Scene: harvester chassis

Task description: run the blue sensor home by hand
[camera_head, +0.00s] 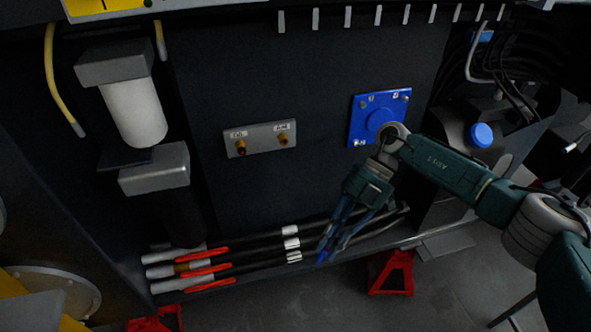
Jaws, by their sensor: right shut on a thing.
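A blue square plate (364,101) with a round blue boss is mounted on the dark chassis panel, right of centre. Its lower right part is hidden behind my right arm. My right gripper (330,246) points down and left below the plate, in front of the black hoses. It is shut on a small blue piece, which looks like the blue sensor (322,256), showing at its fingertips. The sensor is well below the plate and apart from it. Its far end and thread are too small to tell. My left gripper is out of view.
A grey bracket (261,147) with two brass fittings sits left of the plate. A white filter (137,110) hangs at the left. Hoses with red sleeves (207,268) run along the bottom. A red stand (391,273) is on the floor. A blue cap (481,135) is at right.

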